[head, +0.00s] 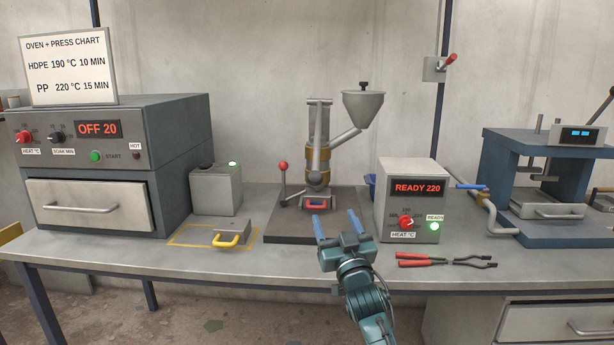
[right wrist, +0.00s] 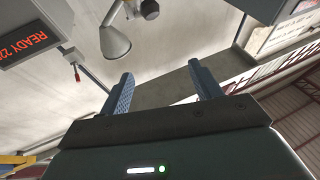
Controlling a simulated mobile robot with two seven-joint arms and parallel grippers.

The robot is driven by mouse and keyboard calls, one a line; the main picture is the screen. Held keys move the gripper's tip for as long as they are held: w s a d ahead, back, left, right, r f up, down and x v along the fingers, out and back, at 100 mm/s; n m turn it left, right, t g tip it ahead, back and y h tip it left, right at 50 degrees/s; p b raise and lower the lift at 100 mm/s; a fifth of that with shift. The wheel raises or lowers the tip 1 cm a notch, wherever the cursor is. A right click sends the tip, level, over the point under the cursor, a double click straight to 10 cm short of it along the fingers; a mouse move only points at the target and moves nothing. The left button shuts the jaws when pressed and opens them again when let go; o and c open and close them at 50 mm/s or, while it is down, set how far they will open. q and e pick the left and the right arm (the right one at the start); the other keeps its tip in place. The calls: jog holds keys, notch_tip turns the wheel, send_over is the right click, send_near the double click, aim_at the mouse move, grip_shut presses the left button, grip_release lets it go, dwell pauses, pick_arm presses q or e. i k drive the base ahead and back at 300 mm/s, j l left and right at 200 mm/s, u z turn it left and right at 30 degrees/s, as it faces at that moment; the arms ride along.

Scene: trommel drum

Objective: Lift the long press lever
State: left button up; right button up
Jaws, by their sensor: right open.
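A blue-framed press (head: 553,188) stands at the right end of the bench, cut by the picture edge. A grey bar (head: 603,106) slants up at its upper right and leaves the view. A lever with a blue grip (head: 471,186) sits at its left side; I cannot tell which of these is the long press lever. My right gripper (head: 337,226) is open and empty at the bench front, before the moulding machine, left of and apart from the press. Its spread fingers also show in the right wrist view (right wrist: 160,76). My left gripper is out of view.
The moulding machine (head: 320,148) has a hopper (head: 362,106) and a red-knobbed lever (head: 283,180). The controller reading READY 220 (head: 412,207) stands between my gripper and the press. Red-handled pliers (head: 420,262) lie before it. An oven (head: 95,165) stands left.

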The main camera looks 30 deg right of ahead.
aim_at(315, 178)
jog(key=i+l, duration=0.2)
jog(key=i, duration=0.2)
jog(key=i+l, duration=0.2)
jog(key=i, duration=0.25)
